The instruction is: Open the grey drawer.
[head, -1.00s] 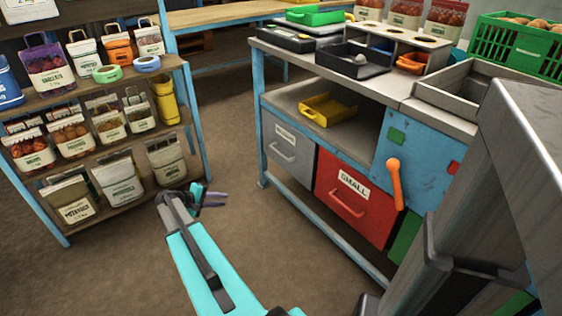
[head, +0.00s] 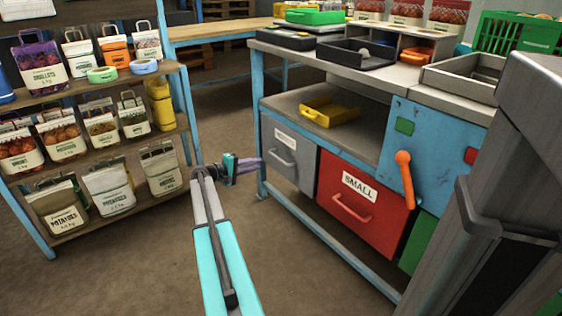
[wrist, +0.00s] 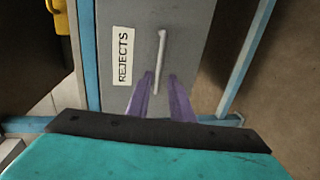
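The grey drawer (head: 306,171) is at the left end of the workbench and looks shut, its front roughly in line with the red one. Its pale bar handle (head: 283,158) is on the front; a "REJECTS" label (wrist: 122,56) shows in the wrist view. My gripper (head: 258,163) is just left of the drawer front. In the wrist view my gripper (wrist: 162,77) has its two purple fingers apart, pointing at the drawer. The near end of the handle (wrist: 160,60) appears between the fingertips; I cannot tell whether they touch it or how deep they reach.
A red drawer (head: 338,215) labelled "SMALL" and a blue panel with an orange lever (head: 405,180) are right of the grey drawer. A yellow tray (head: 330,114) lies on the shelf above. A shelf of sacks (head: 95,150) stands left. Floor (head: 290,275) before the bench is clear.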

